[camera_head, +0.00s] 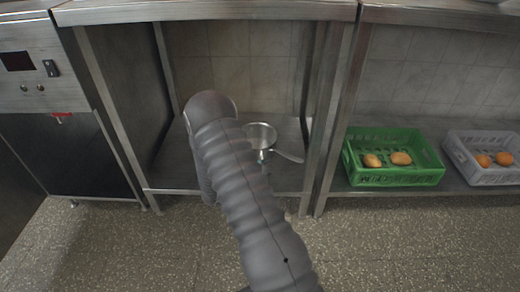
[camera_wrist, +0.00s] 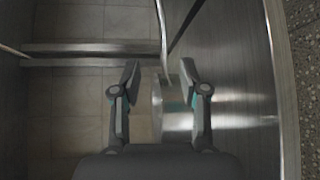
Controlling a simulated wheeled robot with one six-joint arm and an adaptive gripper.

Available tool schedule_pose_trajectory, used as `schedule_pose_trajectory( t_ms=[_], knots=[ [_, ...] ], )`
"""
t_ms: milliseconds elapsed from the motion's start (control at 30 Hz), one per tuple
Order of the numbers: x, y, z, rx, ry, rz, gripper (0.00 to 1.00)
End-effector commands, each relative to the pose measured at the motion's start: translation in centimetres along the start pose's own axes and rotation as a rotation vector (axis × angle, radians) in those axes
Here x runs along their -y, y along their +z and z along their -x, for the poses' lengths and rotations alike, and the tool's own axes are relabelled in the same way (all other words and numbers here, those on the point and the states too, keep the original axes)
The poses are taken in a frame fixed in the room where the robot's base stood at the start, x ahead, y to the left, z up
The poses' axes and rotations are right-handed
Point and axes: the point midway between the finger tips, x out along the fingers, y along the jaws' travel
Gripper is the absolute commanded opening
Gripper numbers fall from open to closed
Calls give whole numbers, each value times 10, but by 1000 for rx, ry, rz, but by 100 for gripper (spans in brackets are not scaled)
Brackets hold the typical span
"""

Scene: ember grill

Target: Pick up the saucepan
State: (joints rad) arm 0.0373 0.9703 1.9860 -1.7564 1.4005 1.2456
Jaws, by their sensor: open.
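The metal saucepan (camera_head: 262,135) rests upright on the lower steel shelf of the left table, its long handle pointing right and toward the front. My arm hides part of its left side in the head view.
The steel shelf (camera_wrist: 235,85) is bare around the saucepan. Table legs (camera_head: 330,120) flank the opening, and the tabletop (camera_head: 200,12) lies above. A green crate (camera_head: 395,178) and a grey crate (camera_head: 490,176), each holding bread rolls, stand on the right shelf. A steel appliance (camera_head: 45,70) stands left.

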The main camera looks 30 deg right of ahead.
Motion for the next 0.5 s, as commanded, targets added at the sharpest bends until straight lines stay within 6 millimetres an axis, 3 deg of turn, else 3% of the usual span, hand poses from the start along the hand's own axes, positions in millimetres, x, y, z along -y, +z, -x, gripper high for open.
schedule_pose_trajectory(
  t_ms=[167,500],
  knots=[
    [6,-3,-15,-11,7,1,44],
    [5,-3,-73,-9,6,0,44]
  ],
)
